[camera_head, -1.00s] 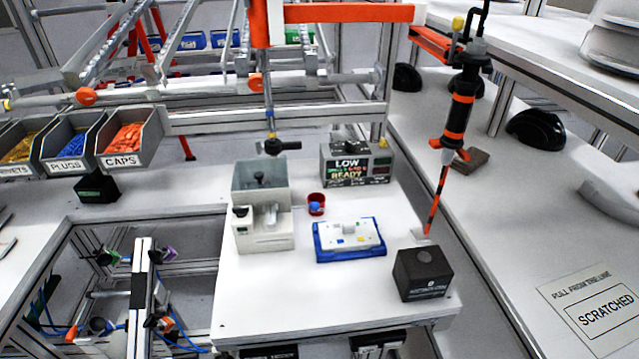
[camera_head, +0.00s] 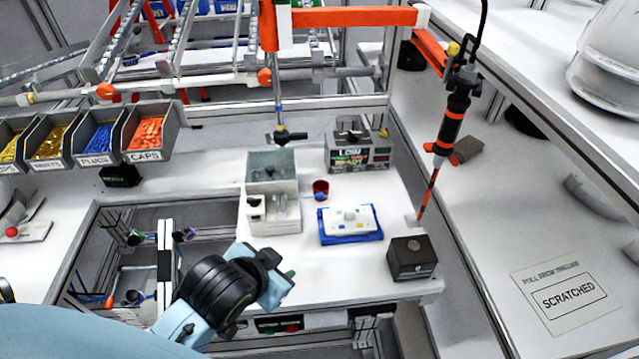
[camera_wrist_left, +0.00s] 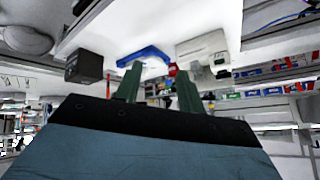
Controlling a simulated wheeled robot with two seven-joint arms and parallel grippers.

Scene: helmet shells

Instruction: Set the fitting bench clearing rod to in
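A white two-part bench unit (camera_head: 273,211) with an open bin at its back stands on the white bench. A red cup-like piece (camera_head: 321,185) with a blue ball-like end (camera_head: 320,196) sits close to its right side; a thin rod seems to join them, too small to be sure it is the clearing rod. My left gripper (camera_head: 276,270) is over the bench's front left edge, apart from the unit. In the left wrist view its two fingers (camera_wrist_left: 158,85) stand apart with nothing between. The unit (camera_wrist_left: 205,50) and red piece (camera_wrist_left: 172,70) appear beyond them. My right gripper is not in view.
A blue tray with a white block (camera_head: 350,224) and a black box (camera_head: 411,258) stand on the bench to the right. A LOW/READY display box (camera_head: 358,153) is behind. A hanging orange-black tool (camera_head: 450,125) is at the right. Parts bins (camera_head: 98,137) line the left.

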